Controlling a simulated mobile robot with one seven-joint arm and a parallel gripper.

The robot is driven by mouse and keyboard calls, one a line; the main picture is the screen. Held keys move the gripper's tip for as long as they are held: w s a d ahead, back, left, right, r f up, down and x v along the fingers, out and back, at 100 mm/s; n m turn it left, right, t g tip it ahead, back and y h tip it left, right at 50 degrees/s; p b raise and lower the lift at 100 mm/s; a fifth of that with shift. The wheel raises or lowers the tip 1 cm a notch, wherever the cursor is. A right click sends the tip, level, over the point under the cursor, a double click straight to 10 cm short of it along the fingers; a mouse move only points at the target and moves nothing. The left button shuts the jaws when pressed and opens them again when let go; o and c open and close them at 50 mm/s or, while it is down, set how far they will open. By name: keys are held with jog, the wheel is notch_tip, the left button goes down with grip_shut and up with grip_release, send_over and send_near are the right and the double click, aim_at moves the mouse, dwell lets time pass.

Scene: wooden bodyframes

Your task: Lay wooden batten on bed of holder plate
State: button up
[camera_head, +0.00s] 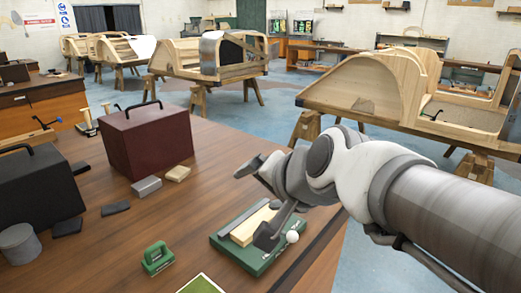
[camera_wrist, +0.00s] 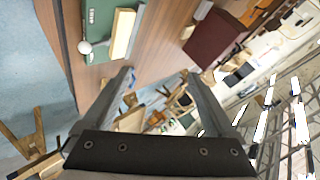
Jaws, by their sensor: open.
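The green holder plate (camera_head: 228,252) lies on the brown table near its right edge. It has a white ball knob (camera_head: 292,237) at its right side. The pale wooden batten (camera_head: 246,231) lies lengthwise over the plate, beside a light grey strip; I cannot tell if it is fully seated. My gripper (camera_head: 256,203) is open and empty, above the plate, and its near finger hides part of the plate and batten. In the wrist view, plate (camera_wrist: 99,18) and batten (camera_wrist: 123,35) are at the upper left, outside the open jaws (camera_wrist: 158,75).
A dark red box (camera_head: 148,140) stands behind, with a grey block (camera_head: 146,187) and a small wooden block (camera_head: 178,173) before it. A green handled tool (camera_head: 158,257) stands left of the plate. A black case (camera_head: 38,190) is at left. Bare tabletop lies between.

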jog(key=s+d+f+n+g+h, duration=0.3)
jog(key=s+d+f+n, duration=0.3)
jog(key=s+d, duration=0.4)
jog(key=shift+s+d+f+n+g+h, duration=0.2)
jog(key=shift+s+f+n+g+h, duration=0.25)
jog(key=shift+s+f, duration=0.4)
jog(key=shift+r, duration=0.1)
notch_tip(320, 180, up, 6)
jog(key=p, duration=0.6)
